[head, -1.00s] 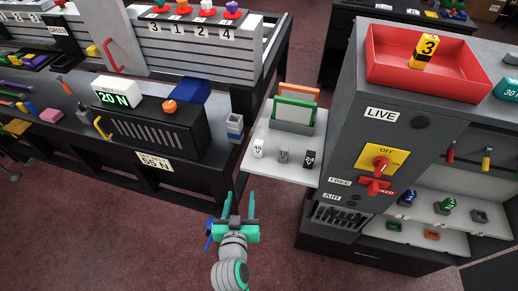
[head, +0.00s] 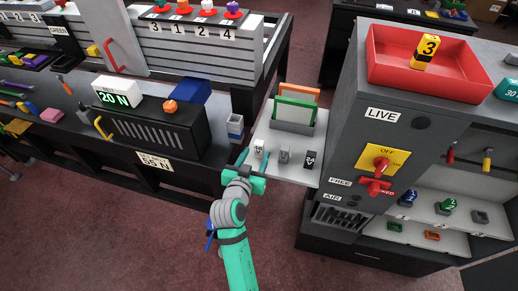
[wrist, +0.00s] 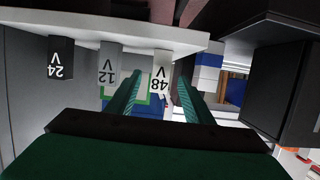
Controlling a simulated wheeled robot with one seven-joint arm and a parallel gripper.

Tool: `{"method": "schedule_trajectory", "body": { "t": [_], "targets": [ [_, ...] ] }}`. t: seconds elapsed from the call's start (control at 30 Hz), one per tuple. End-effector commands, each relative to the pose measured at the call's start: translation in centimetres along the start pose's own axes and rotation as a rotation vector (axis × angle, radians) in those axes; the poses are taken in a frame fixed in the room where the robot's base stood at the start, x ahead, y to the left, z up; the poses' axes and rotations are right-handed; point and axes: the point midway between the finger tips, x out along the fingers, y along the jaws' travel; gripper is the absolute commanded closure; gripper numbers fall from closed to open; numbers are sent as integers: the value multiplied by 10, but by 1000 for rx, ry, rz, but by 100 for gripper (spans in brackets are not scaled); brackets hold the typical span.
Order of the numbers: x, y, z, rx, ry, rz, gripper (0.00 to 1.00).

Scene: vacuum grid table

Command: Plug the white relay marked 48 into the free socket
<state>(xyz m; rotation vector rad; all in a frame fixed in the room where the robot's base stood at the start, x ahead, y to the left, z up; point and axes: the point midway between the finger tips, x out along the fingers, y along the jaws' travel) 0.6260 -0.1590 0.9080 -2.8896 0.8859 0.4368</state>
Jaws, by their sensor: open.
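The white relay marked 48 V (head: 259,149) stands on the light side shelf (head: 283,172), left of a grey relay (head: 284,154) and a black relay (head: 310,160). In the wrist view, upside down, the white relay (wrist: 162,70) shows between the finger tips, beyond them. My gripper (head: 255,161) is open at the shelf's front left edge, its fingers pointing at the white relay; I cannot tell if they touch it. On the cabinet's right-hand shelf, a grey socket (head: 480,216) looks empty, right of a blue relay (head: 408,198) and a green relay (head: 446,206).
Green and orange framed panels (head: 294,110) stand behind the relays. A black box (head: 150,130) stands on the left bench.

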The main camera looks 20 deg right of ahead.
Motion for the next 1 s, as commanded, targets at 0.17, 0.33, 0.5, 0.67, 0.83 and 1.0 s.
{"method": "schedule_trajectory", "body": {
  "t": [0.17,0.33,0.5,0.67,0.83,1.0],
  "targets": [
    [19,0,-2,1,1,1,53],
    [42,-1,-3,0,1,0,53],
    [52,-1,-2,-1,0,0,53],
    [52,-1,-2,0,0,-1,53],
    [52,-1,-2,0,0,-1,84],
    [51,-2,-2,0,0,-1,98]
  ]
}}
